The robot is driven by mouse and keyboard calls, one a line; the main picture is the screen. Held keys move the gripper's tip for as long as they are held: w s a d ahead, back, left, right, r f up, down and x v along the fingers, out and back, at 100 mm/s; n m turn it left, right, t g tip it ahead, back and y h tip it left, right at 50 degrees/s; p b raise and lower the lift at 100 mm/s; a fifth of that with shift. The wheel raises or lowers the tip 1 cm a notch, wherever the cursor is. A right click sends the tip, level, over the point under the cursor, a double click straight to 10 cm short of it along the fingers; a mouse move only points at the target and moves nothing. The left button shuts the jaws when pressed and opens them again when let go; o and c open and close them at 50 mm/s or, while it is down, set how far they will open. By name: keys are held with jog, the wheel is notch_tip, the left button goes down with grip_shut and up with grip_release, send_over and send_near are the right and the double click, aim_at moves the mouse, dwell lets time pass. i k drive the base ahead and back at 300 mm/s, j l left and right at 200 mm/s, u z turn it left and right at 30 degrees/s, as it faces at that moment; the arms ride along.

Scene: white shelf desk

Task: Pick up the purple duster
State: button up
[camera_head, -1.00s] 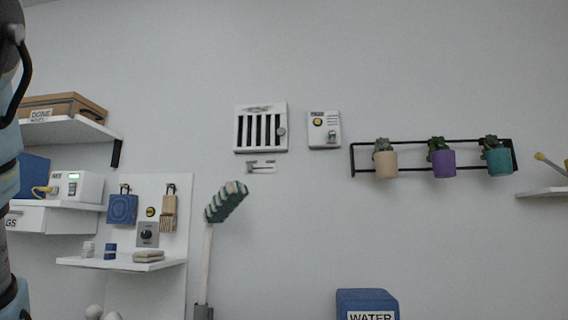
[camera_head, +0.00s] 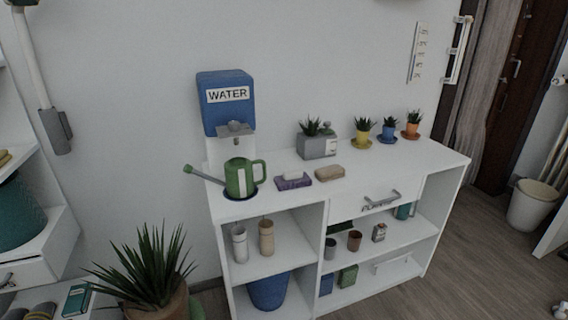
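A small block with a purple base and a pale top (camera_head: 293,181), which looks like the purple duster, lies flat on the top of the white shelf desk (camera_head: 405,179). It sits between the green watering can (camera_head: 241,178) on its left and a similar tan block (camera_head: 329,172) on its right, apart from both. My gripper is not in view, so its state and its distance from the duster do not show.
A blue water dispenser (camera_head: 226,105) stands behind the can. A grey planter (camera_head: 317,145) and several small potted plants line the desk's back. A large spiky plant (camera_head: 150,265) stands at the front left. Open wooden floor (camera_head: 480,255) lies to the right.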

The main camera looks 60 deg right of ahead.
aim_at(292, 179)
jog(key=k+l, duration=0.15)
jog(key=l, duration=0.25)
jog(key=k+l, duration=0.15)
jog(key=l, duration=0.25)
jog(key=k+l, duration=0.2)
jog(key=l, duration=0.2)
jog(key=k+l, duration=0.15)
jog(key=l, duration=0.3)
jog(key=k+l, duration=0.15)
jog(key=l, duration=0.25)
jog(key=i+l+u, duration=0.1)
jog(key=l, duration=0.6)
